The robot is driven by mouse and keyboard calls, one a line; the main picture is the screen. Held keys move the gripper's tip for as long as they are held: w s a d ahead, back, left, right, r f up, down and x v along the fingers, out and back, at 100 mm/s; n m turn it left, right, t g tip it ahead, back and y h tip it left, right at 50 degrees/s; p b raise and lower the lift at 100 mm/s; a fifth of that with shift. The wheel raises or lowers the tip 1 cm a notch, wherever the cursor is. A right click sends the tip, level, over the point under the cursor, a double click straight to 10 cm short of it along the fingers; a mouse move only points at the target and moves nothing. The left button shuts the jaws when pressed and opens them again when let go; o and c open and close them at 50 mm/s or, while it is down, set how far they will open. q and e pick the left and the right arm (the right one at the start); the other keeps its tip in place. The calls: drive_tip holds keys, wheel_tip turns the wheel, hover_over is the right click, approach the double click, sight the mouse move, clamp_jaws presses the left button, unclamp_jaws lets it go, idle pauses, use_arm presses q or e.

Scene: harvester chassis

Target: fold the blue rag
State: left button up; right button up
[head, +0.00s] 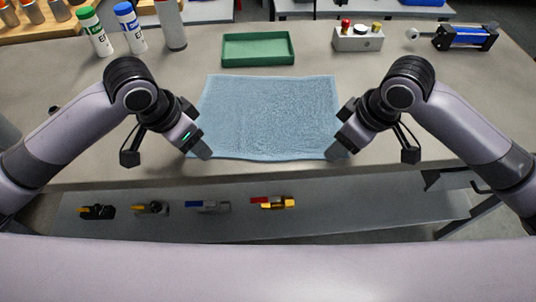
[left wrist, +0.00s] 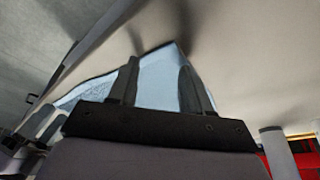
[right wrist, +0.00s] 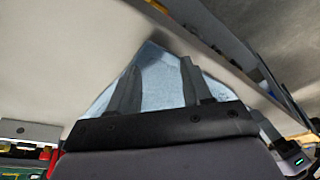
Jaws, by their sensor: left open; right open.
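The blue rag (head: 268,115) lies spread flat on the grey table, roughly rectangular, its near edge close to the table's front edge. My left gripper (head: 205,153) is open at the rag's near left corner. In the left wrist view a corner of the rag (left wrist: 155,78) shows between the spread fingers (left wrist: 158,85). My right gripper (head: 333,153) is open at the near right corner. In the right wrist view that corner of the rag (right wrist: 158,75) shows between its spread fingers (right wrist: 160,82). I cannot tell whether the fingers touch the cloth.
A green tray (head: 258,49) stands behind the rag. A grey box with knobs (head: 358,40) and a blue cylinder part (head: 466,37) are at the back right. Bottles (head: 130,28) stand at the back left. Several tools (head: 213,207) lie on a lower shelf. The table beside the rag is clear.

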use_arm(q)
drive_tip(key=shift+f, duration=0.25)
use_arm(e)
drive_tip(key=shift+f, duration=0.25)
use_arm(q)
drive_tip(key=shift+f, duration=0.2)
use_arm(e)
drive_tip(key=shift+f, duration=0.2)
use_arm(q)
clamp_jaws()
use_arm(e)
clamp_jaws()
use_arm(q)
drive_tip(key=shift+r, duration=0.15)
use_arm(e)
drive_tip(key=shift+r, duration=0.2)
